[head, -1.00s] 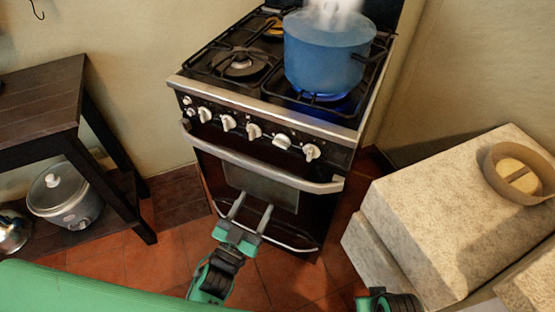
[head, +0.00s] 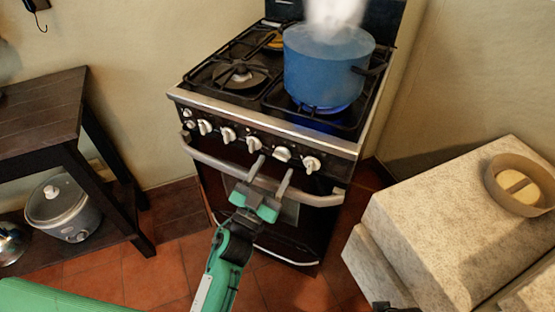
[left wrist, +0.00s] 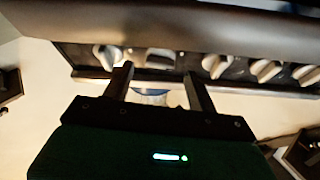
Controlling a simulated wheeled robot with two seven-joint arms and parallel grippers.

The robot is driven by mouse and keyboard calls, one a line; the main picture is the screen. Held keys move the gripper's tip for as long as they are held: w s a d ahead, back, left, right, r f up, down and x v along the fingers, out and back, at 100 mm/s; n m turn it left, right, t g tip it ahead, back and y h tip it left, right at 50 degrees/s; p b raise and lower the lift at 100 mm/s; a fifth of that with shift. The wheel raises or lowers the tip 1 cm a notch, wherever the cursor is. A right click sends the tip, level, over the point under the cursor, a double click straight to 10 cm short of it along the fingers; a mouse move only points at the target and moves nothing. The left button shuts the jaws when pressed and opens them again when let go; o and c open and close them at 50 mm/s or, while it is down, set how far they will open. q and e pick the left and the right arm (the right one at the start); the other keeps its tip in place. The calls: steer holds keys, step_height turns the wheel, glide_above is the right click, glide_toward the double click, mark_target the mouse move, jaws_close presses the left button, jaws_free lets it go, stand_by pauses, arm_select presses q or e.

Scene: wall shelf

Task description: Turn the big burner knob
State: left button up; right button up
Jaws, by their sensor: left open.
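The stove front carries a row of white knobs, including the second from the right (head: 282,154) and the rightmost (head: 312,163). No label shows which one is the big burner's. My left gripper (head: 271,172) is open and empty, its fingers reaching up at the oven handle, just below the knobs. In the left wrist view, which looks upside down, the open gripper (left wrist: 157,82) has one knob (left wrist: 160,62) lying between its fingers in the picture. Contact cannot be told. My right gripper is not in view.
A steaming blue pot (head: 325,68) stands over a lit blue flame at the right of the stove. The oven handle (head: 240,172) runs across below the knobs. A pale stone block (head: 430,225) stands right, a dark table (head: 45,115) left. Tiled floor lies between.

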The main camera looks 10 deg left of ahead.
mark_target(283, 154)
arm_select(q)
steer(key=shift+x, duration=1.1)
steer(key=shift+w+d+r, duration=0.15)
steer(key=shift+w, duration=0.2)
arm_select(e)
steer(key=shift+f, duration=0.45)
